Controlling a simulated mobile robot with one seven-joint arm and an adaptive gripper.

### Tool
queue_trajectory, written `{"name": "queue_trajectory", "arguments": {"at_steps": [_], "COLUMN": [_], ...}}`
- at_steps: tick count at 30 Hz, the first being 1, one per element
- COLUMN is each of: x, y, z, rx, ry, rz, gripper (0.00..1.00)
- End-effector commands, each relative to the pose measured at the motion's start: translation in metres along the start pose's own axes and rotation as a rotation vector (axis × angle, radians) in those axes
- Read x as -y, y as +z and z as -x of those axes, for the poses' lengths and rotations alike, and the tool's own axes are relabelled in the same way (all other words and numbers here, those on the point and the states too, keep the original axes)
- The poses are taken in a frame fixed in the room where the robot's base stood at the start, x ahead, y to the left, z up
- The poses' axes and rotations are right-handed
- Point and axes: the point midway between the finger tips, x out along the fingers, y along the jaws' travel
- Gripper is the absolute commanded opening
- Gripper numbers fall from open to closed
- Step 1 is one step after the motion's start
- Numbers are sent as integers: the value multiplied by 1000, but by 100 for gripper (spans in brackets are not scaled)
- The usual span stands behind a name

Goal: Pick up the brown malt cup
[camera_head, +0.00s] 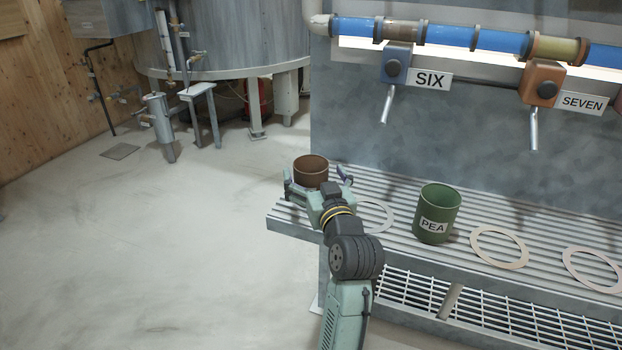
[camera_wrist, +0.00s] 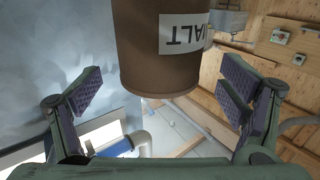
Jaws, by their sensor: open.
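The brown malt cup (camera_head: 311,170) stands at the left end of the ribbed metal shelf in the head view. My gripper (camera_head: 317,184) is at the cup, its fingers spread to either side, and hides the cup's lower part. In the wrist view the cup (camera_wrist: 168,50) appears upside down with its MALT label, between and beyond the two open finger pads of my gripper (camera_wrist: 163,98). Gaps show between the pads and the cup, so the fingers do not appear to touch it.
A green PEA cup (camera_head: 436,214) stands on the shelf (camera_head: 400,190) to the right. Flat rings (camera_head: 499,247) lie on the shelf, one partly behind my arm. Spouts labelled SIX (camera_head: 387,104) and SEVEN (camera_head: 534,129) hang above.

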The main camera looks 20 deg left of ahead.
Motion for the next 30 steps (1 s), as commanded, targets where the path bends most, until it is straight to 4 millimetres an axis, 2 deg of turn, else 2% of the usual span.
{"name": "queue_trajectory", "arguments": {"at_steps": [5, 13, 30], "x": [0, 0, 0], "y": [-1, 0, 0], "z": [-22, -25, -25], "rx": [0, -1, 0], "ry": [-2, 0, -1], "rz": [-1, 0, 0], "gripper": [90, 90, 52]}}
